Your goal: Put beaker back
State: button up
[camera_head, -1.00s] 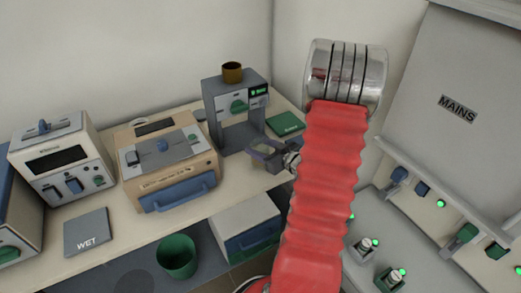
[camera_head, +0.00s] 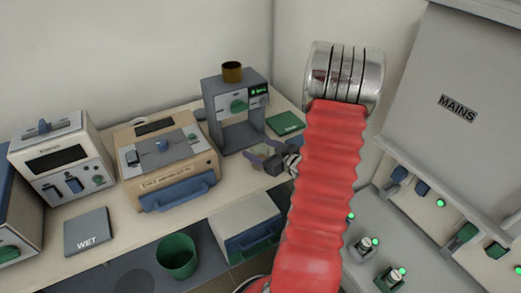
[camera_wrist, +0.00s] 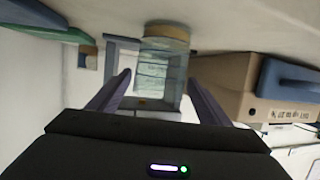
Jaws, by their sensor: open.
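My gripper (camera_head: 268,156) is open at the right end of the bench, in front of the grey stand-like device (camera_head: 238,110). In the wrist view its two dark fingers (camera_wrist: 158,92) are spread apart. A clear beaker (camera_wrist: 152,70) with pale markings and a tan band (camera_wrist: 166,32) at its upper end in the picture shows between and beyond the fingertips. The grey device is close behind it. I cannot tell whether a finger touches the beaker. In the head view the beaker is hard to make out between the fingers.
A brown pot (camera_head: 232,71) stands on the device. A green pad (camera_head: 285,122) lies to its right. A tan furnace (camera_head: 165,160) with a blue handle stands to the left, a white furnace (camera_head: 62,157) farther left. A green bin (camera_head: 177,256) stands below the bench.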

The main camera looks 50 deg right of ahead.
jog(key=shift+s+r, duration=0.1)
jog(key=shift+r, duration=0.05)
jog(key=v, duration=1.1)
jog(key=shift+s, duration=0.35)
jog(key=shift+r, duration=0.2)
jog(key=w+a+r+g+h, duration=0.4)
jog(key=w+a+r+g, duration=0.1)
jog(key=w+r, duration=0.45)
jog(key=s+a+r+g+y, duration=0.1)
jog(key=s+a, duration=0.3)
jog(key=a, duration=0.6)
jog(key=s+a+r+g+y, duration=0.1)
jog(key=s+a, duration=0.4)
jog(key=a, duration=0.6)
jog(key=s+a+r+n+g+y, duration=0.1)
jog(key=s+a+r, duration=0.4)
jog(key=a, duration=0.5)
jog(key=g+y, duration=0.1)
jog(key=y, duration=0.1)
jog(key=shift+a+y, duration=0.3)
